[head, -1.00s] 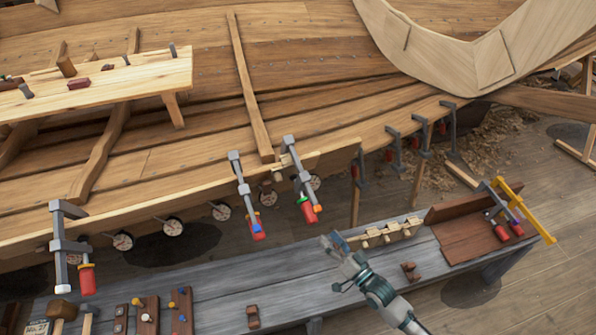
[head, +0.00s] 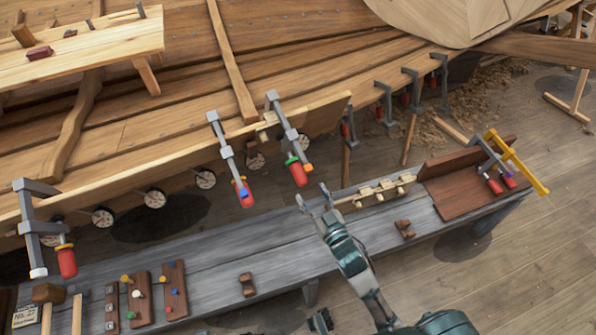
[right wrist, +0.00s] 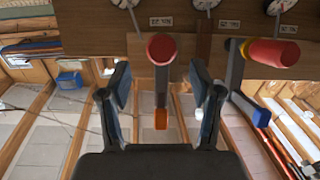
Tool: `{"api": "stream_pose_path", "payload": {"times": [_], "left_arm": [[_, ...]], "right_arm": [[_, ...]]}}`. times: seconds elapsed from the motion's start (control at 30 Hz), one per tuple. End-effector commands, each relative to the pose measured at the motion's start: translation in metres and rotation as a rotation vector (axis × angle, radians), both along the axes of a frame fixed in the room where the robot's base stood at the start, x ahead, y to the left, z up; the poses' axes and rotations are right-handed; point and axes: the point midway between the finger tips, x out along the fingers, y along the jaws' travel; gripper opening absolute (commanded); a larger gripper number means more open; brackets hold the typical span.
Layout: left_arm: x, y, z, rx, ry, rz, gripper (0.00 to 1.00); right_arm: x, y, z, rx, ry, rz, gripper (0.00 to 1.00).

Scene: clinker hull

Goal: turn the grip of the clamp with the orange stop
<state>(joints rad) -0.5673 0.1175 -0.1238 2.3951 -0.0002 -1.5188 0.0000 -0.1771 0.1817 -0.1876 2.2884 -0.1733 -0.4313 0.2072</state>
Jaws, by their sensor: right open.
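The clamp with the orange stop (head: 308,167) hangs on the hull's plank edge in the head view. Its red grip (head: 299,175) points down, with a green collar above it. My right gripper (head: 313,198) is open and empty just below and right of that grip, apart from it. In the right wrist view the round red grip end (right wrist: 162,48) lies ahead, centred between the open fingers (right wrist: 161,88), and the orange stop (right wrist: 161,118) shows below it. The neighbouring clamp has a red grip (head: 247,197) and a blue stop (right wrist: 266,120).
A grey bench (head: 215,262) runs below the hull, with peg blocks (head: 173,290), a wooden rack (head: 375,191) and a yellow-framed clamp (head: 517,163) on it. Another red-gripped clamp (head: 67,262) hangs at left. Several clamps hang further right.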

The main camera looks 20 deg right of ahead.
Motion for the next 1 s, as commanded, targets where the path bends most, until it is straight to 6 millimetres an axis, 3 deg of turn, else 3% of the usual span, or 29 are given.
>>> {"api": "stream_pose_path", "payload": {"times": [0.2,0.4,0.83,1.0], "left_arm": [[-0.004,0.001,0.013,0.0,-0.004,0.0,0.33],[0.002,0.0,0.017,-0.006,-0.037,-0.002,0.33],[0.008,-0.002,0.018,-0.012,-0.065,-0.003,0.33],[0.008,-0.002,0.018,-0.012,-0.065,-0.003,0.33]], "right_arm": [[0.051,0.009,0.0,0.001,-0.002,0.0,0.64],[0.08,0.013,-0.001,0.001,-0.001,0.0,0.64],[0.09,0.015,0.0,0.001,-0.001,0.001,0.64],[0.09,0.015,0.0,0.002,0.0,0.001,0.21]]}}
